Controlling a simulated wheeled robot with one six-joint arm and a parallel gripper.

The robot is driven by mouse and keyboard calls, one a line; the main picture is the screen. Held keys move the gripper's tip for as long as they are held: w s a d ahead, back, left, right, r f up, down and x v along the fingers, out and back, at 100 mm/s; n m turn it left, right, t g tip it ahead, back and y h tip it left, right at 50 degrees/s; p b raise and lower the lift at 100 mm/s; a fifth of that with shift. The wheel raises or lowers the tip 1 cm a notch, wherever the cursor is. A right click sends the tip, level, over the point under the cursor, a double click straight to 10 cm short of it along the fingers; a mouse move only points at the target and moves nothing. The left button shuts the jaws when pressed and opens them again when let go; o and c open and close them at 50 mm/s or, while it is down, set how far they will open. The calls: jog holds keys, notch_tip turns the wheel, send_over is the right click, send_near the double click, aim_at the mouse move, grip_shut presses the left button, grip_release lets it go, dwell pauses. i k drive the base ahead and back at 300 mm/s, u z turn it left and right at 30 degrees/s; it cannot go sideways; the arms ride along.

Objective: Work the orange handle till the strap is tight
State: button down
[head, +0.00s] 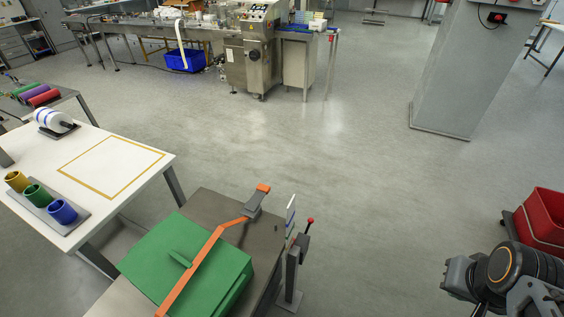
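An orange strap (196,268) runs across the top of a green box (185,257) on a dark grey table (214,207) at the lower middle of the head view. Its upper end runs to a grey ratchet (253,205) near the table's far edge. The orange handle (263,188) sticks up at the ratchet's far end. I cannot tell how tight the strap is. The end of my arm (462,276) is at the lower right, well apart from the handle and the box. I cannot make out its fingertips or anything held.
A post with a red-knobbed lever (309,222) stands just right of the table. A white table (85,165) with coloured cups and a roll is at the left. A grey column (468,75) and a red bin (543,215) stand at the right. The middle floor is clear.

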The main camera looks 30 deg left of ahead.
aim_at(262, 189)
jog(key=i, duration=2.4)
jog(key=u, duration=4.05)
jog(key=i, duration=0.5)
jog(key=u, duration=0.05)
